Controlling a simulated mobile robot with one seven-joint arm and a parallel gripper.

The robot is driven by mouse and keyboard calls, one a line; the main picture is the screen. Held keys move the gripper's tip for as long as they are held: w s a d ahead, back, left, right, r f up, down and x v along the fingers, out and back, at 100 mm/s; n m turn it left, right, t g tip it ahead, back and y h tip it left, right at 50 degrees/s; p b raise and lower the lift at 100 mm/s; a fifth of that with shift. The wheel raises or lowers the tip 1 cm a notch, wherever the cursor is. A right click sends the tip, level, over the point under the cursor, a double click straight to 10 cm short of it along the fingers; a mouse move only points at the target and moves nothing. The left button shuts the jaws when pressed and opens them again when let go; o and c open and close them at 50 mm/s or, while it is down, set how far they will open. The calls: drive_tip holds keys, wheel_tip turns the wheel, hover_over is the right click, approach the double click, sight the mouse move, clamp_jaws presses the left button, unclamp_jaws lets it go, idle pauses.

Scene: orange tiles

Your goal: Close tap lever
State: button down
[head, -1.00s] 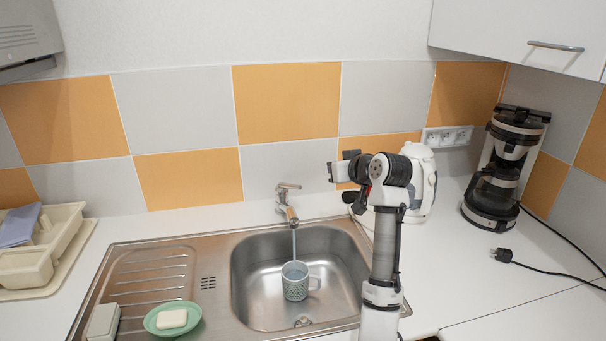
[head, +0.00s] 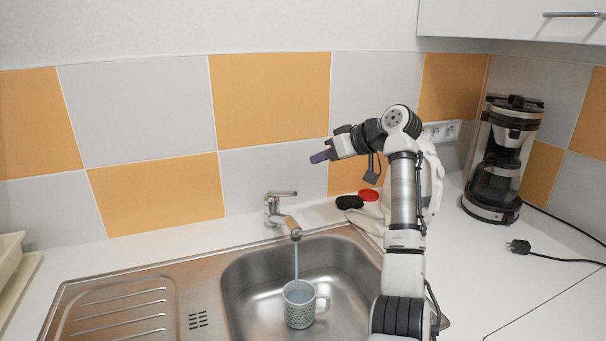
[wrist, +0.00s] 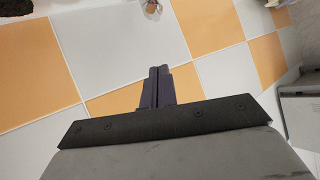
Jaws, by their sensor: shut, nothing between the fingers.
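The tap (head: 274,210) stands at the back rim of the sink in the head view. Its metal lever (head: 284,193) sits on top and points right. A stream of water runs from the spout (head: 293,230) down into a patterned mug (head: 299,304) in the basin. My gripper (head: 320,157) is shut and empty, above and to the right of the tap, apart from it. In the wrist view the dark fingers (wrist: 157,78) are together against the tiled wall. A small part of a metal object, perhaps the tap, shows at the wrist view's top edge (wrist: 151,5).
The steel sink (head: 185,262) has a drainboard at left. A white kettle-like appliance (head: 432,180) stands partly hidden behind my arm, with a red lid (head: 368,195) and a dark item (head: 349,202) beside it. A coffee maker (head: 503,160) and loose plug (head: 518,247) are at right.

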drive_tip(key=p, duration=0.3)
hover_over(285, 194)
drive_tip(key=d, duration=0.3)
wheel_tip(285, 194, down, 4)
drive_tip(key=shift+s+f+p, duration=0.2)
drive_tip(key=shift+f, duration=0.95)
drive_tip(key=shift+s+f+p, duration=0.15)
drive_tip(key=shift+s+f, duration=0.05)
drive_tip(key=shift+f, duration=0.9)
drive_tip(key=shift+w, duration=0.15)
